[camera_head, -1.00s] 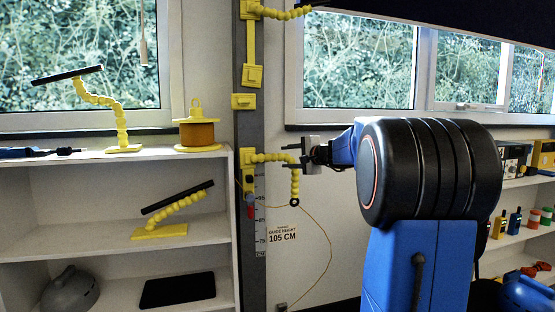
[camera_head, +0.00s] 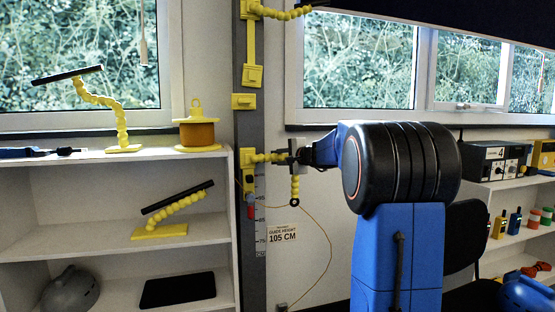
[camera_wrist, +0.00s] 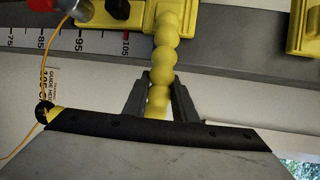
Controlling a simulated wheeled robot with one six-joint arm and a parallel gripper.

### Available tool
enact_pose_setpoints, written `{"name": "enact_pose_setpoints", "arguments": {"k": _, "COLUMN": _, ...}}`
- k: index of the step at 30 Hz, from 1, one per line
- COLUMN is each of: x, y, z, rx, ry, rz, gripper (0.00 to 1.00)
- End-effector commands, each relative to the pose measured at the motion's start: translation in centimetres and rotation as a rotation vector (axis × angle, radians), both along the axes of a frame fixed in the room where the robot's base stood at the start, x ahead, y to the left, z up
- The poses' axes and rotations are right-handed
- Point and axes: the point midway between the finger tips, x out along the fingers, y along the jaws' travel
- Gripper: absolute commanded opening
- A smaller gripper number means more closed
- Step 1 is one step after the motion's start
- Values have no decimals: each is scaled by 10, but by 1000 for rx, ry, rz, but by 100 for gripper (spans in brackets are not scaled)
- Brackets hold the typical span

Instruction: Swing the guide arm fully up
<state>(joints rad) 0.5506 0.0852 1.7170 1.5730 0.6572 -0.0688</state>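The guide arm (camera_head: 266,158) is a yellow beaded arm on a yellow bracket (camera_head: 247,160) on the grey post. It runs level to the right, then bends and hangs straight down to a dark ring (camera_head: 294,202) at its end. My gripper (camera_head: 287,158) is at the bend. In the wrist view my gripper's fingers (camera_wrist: 160,82) lie on both sides of the yellow beads (camera_wrist: 166,50), with almost no gap, and appear shut on them. The ring shows at the left of the wrist view (camera_wrist: 45,110). The beads nearest my palm are partly hidden.
The grey post (camera_head: 249,130) carries a scale and more yellow brackets (camera_head: 244,102), with another beaded arm (camera_head: 285,13) at the top. A thin orange cord (camera_head: 329,235) hangs from the ring. Shelves (camera_head: 110,170) stand left and more shelves right.

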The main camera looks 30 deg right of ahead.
Motion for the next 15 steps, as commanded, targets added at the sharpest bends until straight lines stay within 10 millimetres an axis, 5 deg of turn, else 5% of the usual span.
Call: {"name": "enact_pose_setpoints", "arguments": {"k": 15, "x": 0, "y": 1, "z": 12, "rx": -102, "ry": 26, "rz": 1, "gripper": 0}}
